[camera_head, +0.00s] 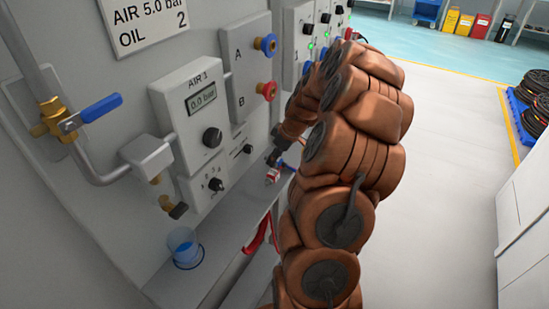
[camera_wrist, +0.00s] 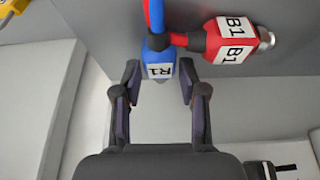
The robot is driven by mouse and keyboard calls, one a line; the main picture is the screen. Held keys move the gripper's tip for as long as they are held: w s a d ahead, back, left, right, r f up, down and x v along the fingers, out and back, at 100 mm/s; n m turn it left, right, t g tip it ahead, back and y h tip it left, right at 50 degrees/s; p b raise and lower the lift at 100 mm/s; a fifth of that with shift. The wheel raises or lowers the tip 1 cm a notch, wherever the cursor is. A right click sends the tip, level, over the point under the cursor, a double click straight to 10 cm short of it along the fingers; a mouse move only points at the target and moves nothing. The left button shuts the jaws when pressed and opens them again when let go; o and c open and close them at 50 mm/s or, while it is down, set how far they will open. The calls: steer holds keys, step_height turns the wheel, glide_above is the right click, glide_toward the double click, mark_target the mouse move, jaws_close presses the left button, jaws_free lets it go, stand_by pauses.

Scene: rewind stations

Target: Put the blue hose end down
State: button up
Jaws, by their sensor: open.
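The blue hose end (camera_wrist: 158,50), labelled R1, lies over a grey surface at the top of the wrist view. My gripper (camera_wrist: 160,76) is open, with its fingertips on either side of the blue hose end's lower tip. A narrow gap shows at the right finger; contact at the left is hard to tell. The red hose end (camera_wrist: 222,40), labelled B1 with a metal tip, lies beside the blue one, its hose crossing close to it. In the head view, my arm hides most of the gripper and the blue hose end.
A blue cup (camera_head: 183,248) stands on the shelf (camera_head: 222,235) below the AIR 1 panel (camera_head: 190,95). The panel has a black knob and a 0.0 bar display. Blue port A (camera_head: 266,44) and red port B (camera_head: 267,90) are on the wall. Open floor lies to the right.

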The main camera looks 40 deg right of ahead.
steer(key=v, duration=1.1)
steer(key=shift+b, duration=0.4)
steer(key=shift+r, duration=0.1)
